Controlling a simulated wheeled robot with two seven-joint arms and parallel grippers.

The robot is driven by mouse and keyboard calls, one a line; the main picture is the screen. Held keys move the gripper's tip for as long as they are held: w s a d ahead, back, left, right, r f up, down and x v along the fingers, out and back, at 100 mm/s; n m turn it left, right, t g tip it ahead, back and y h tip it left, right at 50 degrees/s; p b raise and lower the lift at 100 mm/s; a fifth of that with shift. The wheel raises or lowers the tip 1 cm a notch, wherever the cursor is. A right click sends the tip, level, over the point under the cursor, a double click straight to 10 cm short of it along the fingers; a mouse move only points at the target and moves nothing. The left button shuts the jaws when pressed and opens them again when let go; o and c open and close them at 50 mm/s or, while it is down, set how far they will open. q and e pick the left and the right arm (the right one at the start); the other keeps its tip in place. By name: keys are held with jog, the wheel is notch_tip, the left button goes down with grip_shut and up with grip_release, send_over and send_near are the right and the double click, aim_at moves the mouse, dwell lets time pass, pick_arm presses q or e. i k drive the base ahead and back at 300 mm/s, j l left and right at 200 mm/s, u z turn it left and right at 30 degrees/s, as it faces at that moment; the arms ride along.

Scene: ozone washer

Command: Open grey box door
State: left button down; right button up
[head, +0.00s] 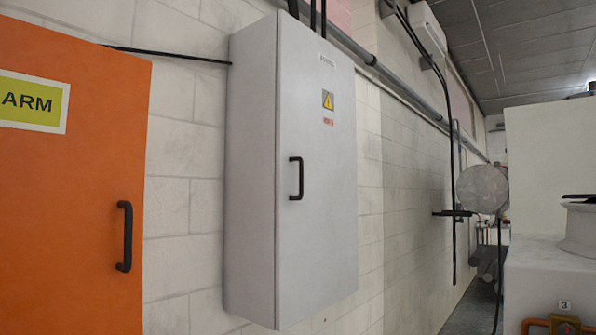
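The grey box (245,170) is mounted on the white block wall in the middle of the head view. Its door (320,230) faces right and looks shut. A black bar handle (297,178) stands upright on the door's left part. A yellow warning triangle (328,99) and small red text are above and to the right of the handle. Neither of my grippers is in view, and nothing touches the handle.
An orange panel (75,220) with a black handle (125,236) and an "ARM" sign (33,102) is at the left. Pale equipment (550,280) stands at the right. Pipes run along the wall. Narrow grey floor (470,303) shows between wall and equipment.

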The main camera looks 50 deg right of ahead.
aim_at(317, 204)
jog(key=z, duration=1.55)
